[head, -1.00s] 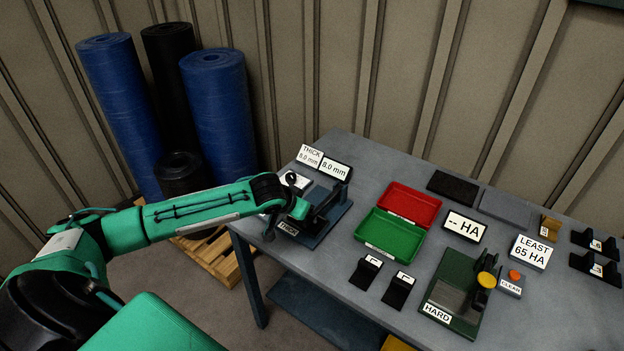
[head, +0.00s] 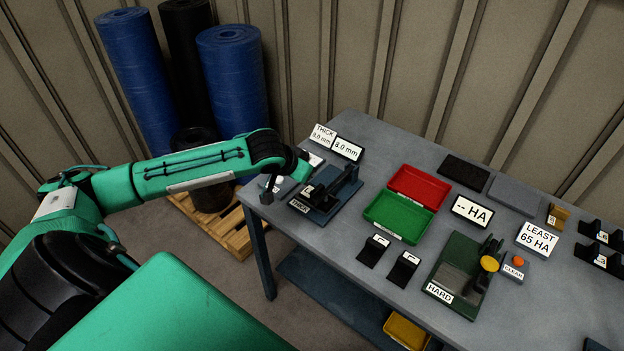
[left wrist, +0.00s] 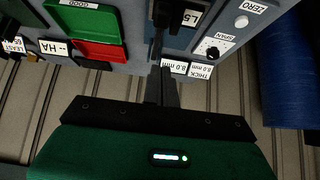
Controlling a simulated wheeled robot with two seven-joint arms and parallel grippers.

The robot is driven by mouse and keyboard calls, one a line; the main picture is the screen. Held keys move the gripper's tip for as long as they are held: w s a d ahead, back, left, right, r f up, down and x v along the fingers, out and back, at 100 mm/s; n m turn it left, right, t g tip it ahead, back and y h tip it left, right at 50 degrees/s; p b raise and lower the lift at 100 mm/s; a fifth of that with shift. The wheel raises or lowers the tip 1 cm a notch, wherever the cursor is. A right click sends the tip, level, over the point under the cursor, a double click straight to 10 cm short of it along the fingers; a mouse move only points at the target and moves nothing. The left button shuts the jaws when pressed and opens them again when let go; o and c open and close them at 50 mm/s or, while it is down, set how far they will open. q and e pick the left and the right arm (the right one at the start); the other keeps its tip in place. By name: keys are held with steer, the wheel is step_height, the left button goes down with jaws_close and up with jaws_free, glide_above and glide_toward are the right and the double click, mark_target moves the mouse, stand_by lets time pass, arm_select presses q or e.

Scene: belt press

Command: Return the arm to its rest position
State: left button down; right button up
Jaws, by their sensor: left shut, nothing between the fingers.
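My left arm (head: 195,165), green with a black wrist, reaches in from the left to the bench's near left corner. My left gripper (head: 268,188) is shut and empty, beside the left side of the thickness gauge (head: 325,200). In the left wrist view its dark fingers (left wrist: 161,88) are together, with part of the gauge and the bench beyond them. From these views I cannot tell whether the fingers touch anything. My right gripper is not in view.
The bench (head: 340,240) holds a red and green tray (head: 399,216), two black labelled pieces, the hardness tester (head: 465,270), the HA display (head: 471,212) and several stands. Blue rolls (head: 232,80) and a pallet (head: 215,230) are behind my arm. The floor before the bench is clear.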

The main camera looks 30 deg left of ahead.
arm_select(q)
steer(key=shift+b+v, duration=0.45)
steer(key=shift+v, duration=1.75)
steer(key=shift+s+f, duration=0.1)
steer(key=shift+f, duration=0.05)
